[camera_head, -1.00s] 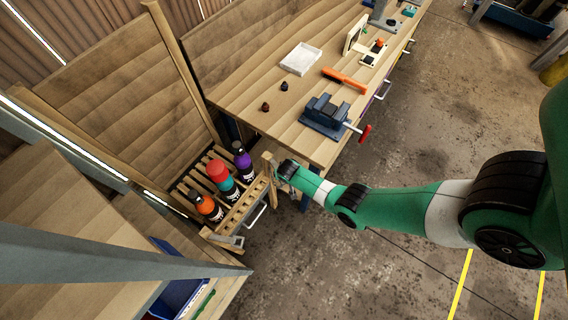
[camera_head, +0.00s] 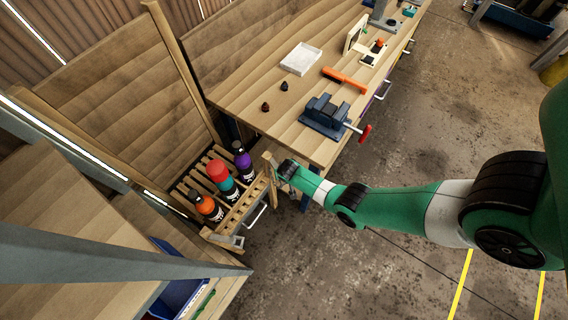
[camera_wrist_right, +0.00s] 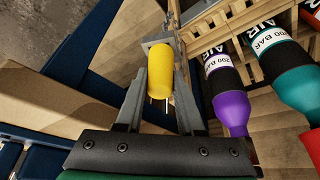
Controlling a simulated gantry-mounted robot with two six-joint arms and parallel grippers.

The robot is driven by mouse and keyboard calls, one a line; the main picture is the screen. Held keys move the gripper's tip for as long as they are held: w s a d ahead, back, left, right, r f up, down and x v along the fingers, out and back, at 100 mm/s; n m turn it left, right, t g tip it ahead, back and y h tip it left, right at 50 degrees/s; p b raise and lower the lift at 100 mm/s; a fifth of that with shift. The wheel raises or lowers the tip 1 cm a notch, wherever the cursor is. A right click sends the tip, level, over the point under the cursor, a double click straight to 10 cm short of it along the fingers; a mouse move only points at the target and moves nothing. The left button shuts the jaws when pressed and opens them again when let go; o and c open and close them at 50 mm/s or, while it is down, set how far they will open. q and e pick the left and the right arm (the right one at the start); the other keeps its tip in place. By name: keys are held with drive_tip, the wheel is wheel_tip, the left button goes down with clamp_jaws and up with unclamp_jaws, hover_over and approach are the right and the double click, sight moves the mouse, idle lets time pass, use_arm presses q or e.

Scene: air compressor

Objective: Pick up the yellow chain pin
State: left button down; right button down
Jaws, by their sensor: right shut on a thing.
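The yellow chain pin (camera_wrist_right: 160,72) shows in the right wrist view as a rounded yellow handle with thin metal prongs below it. My right gripper (camera_wrist_right: 163,84) is shut on it, with one finger on each side. In the head view my right arm comes in from the right, and its gripper (camera_head: 279,177) is at the end of the wooden bottle rack (camera_head: 245,203), by the workbench corner. The pin cannot be made out in the head view. My left gripper is not in view.
Orange, red-teal and purple air bottles stand in the rack; the purple one (camera_wrist_right: 231,106) is close to the right of my fingers. The workbench (camera_head: 290,130) carries a blue vise (camera_head: 325,115), an orange-handled tool (camera_head: 344,80) and a white tray (camera_head: 301,58). Open floor lies right of the bench.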

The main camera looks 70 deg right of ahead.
drive_tip(key=shift+r+p, duration=0.35)
drive_tip(key=shift+r, duration=0.2)
wheel_tip(320, 180, up, 3)
drive_tip(key=shift+p, duration=1)
drive_tip(key=s+a+r+p, duration=0.2)
drive_tip(key=a+r+p, duration=0.7)
drive_tip(key=a+p, duration=0.4)
drive_tip(key=shift+s+a, duration=0.25)
drive_tip(key=shift+a, duration=0.15)
